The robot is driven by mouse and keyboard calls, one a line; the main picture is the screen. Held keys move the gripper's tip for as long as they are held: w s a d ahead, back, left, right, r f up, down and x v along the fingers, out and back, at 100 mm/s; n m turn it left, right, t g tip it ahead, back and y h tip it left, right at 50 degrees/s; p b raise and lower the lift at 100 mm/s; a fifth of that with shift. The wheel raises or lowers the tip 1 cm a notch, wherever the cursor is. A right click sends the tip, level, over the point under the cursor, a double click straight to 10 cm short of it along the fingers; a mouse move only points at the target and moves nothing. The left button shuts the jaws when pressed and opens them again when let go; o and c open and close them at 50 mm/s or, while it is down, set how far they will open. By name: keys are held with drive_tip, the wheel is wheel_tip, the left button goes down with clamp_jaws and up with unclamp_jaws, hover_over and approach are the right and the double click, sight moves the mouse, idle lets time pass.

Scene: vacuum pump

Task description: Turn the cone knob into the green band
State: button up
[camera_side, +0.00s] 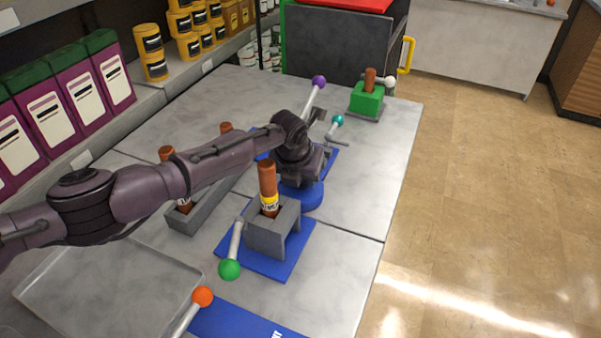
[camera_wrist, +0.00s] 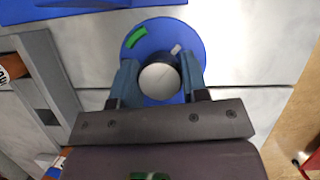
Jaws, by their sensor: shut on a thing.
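The cone knob (camera_wrist: 160,80) shows from above in the wrist view as a dark round body with a pale grey top. It stands on a round blue disc (camera_wrist: 196,58). The green band (camera_wrist: 137,37) is a short arc at the disc's upper left. A pale grey mark (camera_wrist: 176,49) sits at the knob's upper right edge, apart from the green band and to its right. My gripper (camera_wrist: 160,78) is shut on the knob, one finger on each side. In the side view my gripper (camera_side: 302,178) is above the blue disc (camera_side: 308,197) and hides the knob.
A grey block with a brown cylinder (camera_side: 267,178) and a green-ball lever (camera_side: 229,269) stand in front of the disc. Levers with purple (camera_side: 319,82) and teal (camera_side: 338,119) balls are behind it. A green block (camera_side: 366,101) stands at the back right.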

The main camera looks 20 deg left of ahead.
drive_tip(key=shift+s+n, duration=0.1)
drive_tip(key=shift+n, duration=0.4)
idle(0.4)
drive_tip(key=o, duration=0.9)
drive_tip(key=shift+o, duration=0.2)
drive_tip(key=shift+r, duration=0.1)
drive_tip(key=shift+s+d+r, duration=0.1)
drive_tip(key=shift+r, duration=0.6)
drive_tip(key=shift+s+r, duration=0.4)
drive_tip(key=shift+r, duration=0.1)
drive_tip(key=v, duration=1)
drive_tip(key=shift+d, duration=0.2)
drive_tip(key=shift+r, duration=0.1)
